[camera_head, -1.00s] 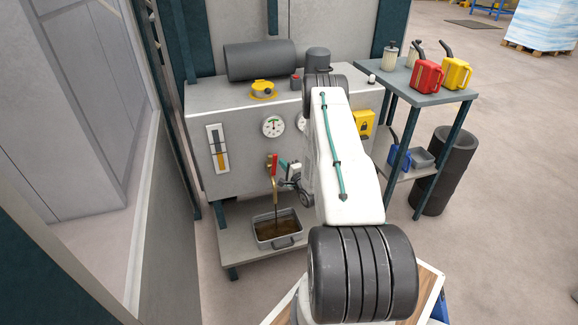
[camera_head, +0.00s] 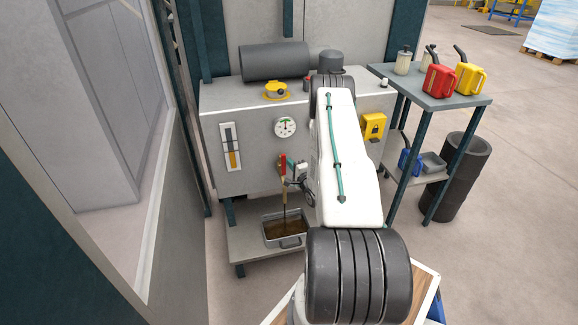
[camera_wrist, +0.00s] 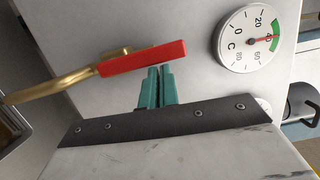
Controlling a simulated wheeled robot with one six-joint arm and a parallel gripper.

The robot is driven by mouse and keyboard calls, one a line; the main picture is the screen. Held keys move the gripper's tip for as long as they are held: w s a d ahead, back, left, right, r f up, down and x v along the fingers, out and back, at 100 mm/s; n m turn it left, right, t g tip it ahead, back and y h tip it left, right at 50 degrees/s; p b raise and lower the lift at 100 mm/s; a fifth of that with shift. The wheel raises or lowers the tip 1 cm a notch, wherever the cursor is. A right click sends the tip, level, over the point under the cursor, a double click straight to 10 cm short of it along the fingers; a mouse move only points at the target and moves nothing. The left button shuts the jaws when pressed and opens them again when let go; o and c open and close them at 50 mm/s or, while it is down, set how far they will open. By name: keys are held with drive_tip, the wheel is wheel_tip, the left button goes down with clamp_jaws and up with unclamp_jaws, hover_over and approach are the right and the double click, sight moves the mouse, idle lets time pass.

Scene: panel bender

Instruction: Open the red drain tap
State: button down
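The red drain tap lever (camera_head: 283,165) stands upright above a brass pipe on the front of the grey tank. In the wrist view the red lever (camera_wrist: 145,57) lies in line with the brass pipe (camera_wrist: 60,84). A thin dark stream (camera_head: 285,217) runs from the pipe down into a grey tray (camera_head: 291,243) holding brown liquid. My gripper (camera_head: 290,162) is just right of the lever, partly hidden by my arm. In the wrist view my gripper's teal fingers (camera_wrist: 160,70) are together with nothing between them, their tips close by the lever; contact is unclear.
A round dial (camera_head: 285,127) and a level gauge (camera_head: 231,147) are on the tank front (camera_head: 255,160). A side table (camera_head: 440,99) holds red and yellow cans. A grey wall panel closes the left side.

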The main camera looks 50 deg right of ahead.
drive_tip(key=shift+w+a, duration=0.2)
drive_tip(key=shift+a, duration=0.05)
drive_tip(key=s, duration=1.2)
